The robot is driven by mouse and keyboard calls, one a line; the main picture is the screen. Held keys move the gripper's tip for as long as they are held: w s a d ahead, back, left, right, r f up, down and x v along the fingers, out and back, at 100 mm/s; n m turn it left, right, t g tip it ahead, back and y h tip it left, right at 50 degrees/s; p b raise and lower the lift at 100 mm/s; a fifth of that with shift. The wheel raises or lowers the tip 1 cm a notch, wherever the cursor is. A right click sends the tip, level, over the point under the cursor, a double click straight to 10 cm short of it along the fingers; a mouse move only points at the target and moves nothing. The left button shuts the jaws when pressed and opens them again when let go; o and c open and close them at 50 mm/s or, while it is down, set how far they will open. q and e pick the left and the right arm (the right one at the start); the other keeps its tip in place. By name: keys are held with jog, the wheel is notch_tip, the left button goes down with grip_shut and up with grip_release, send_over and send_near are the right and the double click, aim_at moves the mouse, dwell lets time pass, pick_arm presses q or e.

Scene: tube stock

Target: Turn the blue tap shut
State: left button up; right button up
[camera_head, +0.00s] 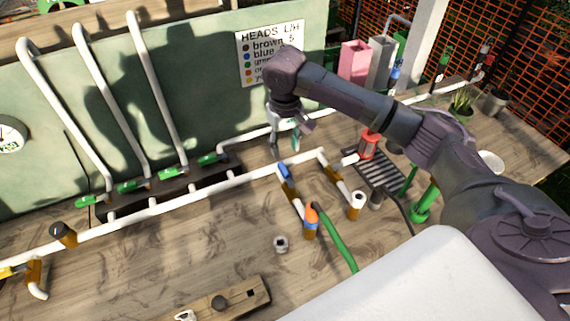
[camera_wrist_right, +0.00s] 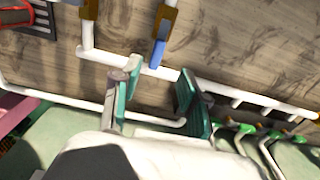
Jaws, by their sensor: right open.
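The blue tap (camera_head: 285,171) is on a short branch below the long white pipe. Its blue lever lies roughly in line with that branch, over a brown body. In the right wrist view the blue lever (camera_wrist_right: 158,53) shows just beyond the fingers, near the pipe. My right gripper (camera_head: 285,145) is above and behind the pipe, a little behind the blue tap. Its green-padded fingers (camera_wrist_right: 157,88) are apart and empty, with the white pipe visible between and beyond them. They look clear of the lever; the exact height is hard to judge. My left gripper is not in view.
A brown tap (camera_head: 331,171) is close to the right of the blue one. Green taps (camera_head: 170,172) line the back left. A red lantern-like object (camera_head: 368,144) stands right, by a dark grate (camera_head: 384,176).

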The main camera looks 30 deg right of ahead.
aim_at(285, 170)
notch_tip(285, 170, down, 4)
jog(key=shift+d+p, duration=0.1)
jog(key=shift+p, duration=0.25)
jog(key=f, duration=0.4)
jog(key=shift+w+f+p, duration=0.1)
jog(key=shift+w+p, duration=0.1)
jog(key=shift+p, duration=0.15)
jog(key=shift+f, duration=0.6)
jog(key=shift+c, duration=0.6)
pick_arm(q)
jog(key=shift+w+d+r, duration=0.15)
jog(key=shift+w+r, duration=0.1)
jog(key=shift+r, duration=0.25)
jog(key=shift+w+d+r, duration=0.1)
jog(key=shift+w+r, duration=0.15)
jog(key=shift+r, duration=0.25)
pick_arm(e)
grip_shut()
